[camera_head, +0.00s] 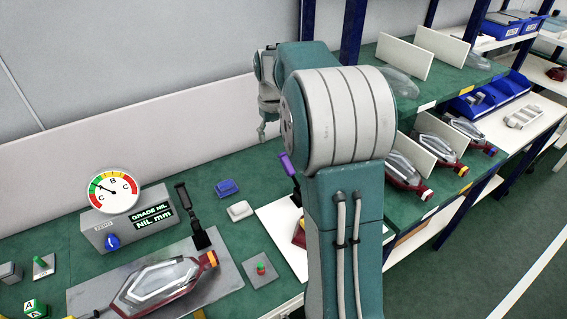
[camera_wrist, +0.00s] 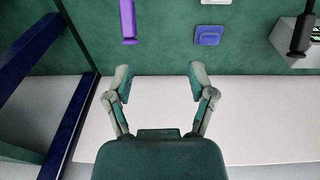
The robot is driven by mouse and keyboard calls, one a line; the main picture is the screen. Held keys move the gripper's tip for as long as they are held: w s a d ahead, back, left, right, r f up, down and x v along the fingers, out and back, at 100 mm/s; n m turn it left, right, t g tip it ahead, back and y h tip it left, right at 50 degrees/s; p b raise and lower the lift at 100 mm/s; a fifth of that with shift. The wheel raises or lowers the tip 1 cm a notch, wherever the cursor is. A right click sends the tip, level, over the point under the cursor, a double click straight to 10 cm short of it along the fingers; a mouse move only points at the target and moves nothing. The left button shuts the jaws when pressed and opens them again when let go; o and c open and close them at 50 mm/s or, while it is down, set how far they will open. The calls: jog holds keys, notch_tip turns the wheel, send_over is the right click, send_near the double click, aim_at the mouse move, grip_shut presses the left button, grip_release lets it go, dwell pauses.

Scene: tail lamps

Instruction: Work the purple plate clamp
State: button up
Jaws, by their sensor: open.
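The purple plate clamp (camera_head: 287,165) shows its purple handle just left of my arm, leaning to the upper left over a white board. Its lower part is mostly hidden behind my arm in the head view. In the wrist view the purple handle (camera_wrist: 128,21) is at the top, left of centre, cut by the frame edge. My gripper (camera_wrist: 160,78) is open and empty, with its two fingers spread and the handle ahead of them, apart from both. In the head view my gripper (camera_head: 262,128) hangs above and left of the handle, near the back panel.
A black-handled clamp (camera_head: 190,213) stands beside a tail lamp (camera_head: 155,285) on a grey plate. A gauge box (camera_head: 128,225), blue block (camera_head: 227,187), white block (camera_head: 239,211) and a button box (camera_head: 260,269) are on the green bench. Shelves with lamps stand right. Blue posts show in the wrist view.

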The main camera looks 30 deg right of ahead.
jog(key=shift+g, duration=0.5)
jog(key=w+d+f, duration=0.1)
jog(key=d+f, duration=0.1)
jog(key=w+d+f, duration=0.1)
jog(key=d+f, duration=0.1)
jog(key=w+d+f, duration=0.1)
jog(key=d+f, duration=0.1)
jog(key=f, duration=0.1)
jog(key=shift+d+f, duration=0.1)
jog(key=shift+d, duration=0.3)
notch_tip(320, 180, down, 10)
jog(key=shift+a+f, duration=0.1)
jog(key=shift+f, duration=0.15)
grip_shut()
